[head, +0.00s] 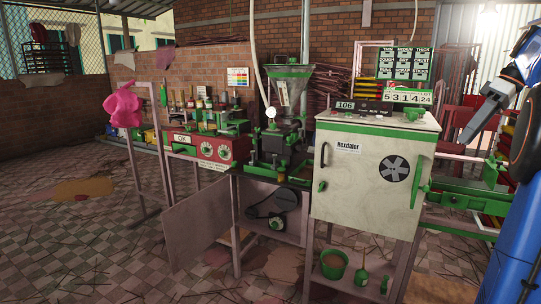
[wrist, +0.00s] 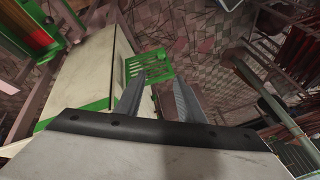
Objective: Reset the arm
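My arm is raised at the right edge of the head view, with a blue body and a dark joint. My gripper (head: 470,132) points down and left, in front of the reddish racks and to the right of the white cabinet. In the wrist view the two grey fingers of my gripper (wrist: 157,88) stand apart with an empty gap between them. Nothing is held. The tiled floor shows past the fingertips, and a green perforated piece (wrist: 149,68) lies beyond the left finger.
The white cabinet (head: 345,180) with a green handle stands left of my gripper. A green rail (head: 480,190) lies below it. The extruder with its hopper (head: 290,85) and a red control box (head: 205,150) stand further left. Open tiled floor (head: 60,240) is at the far left.

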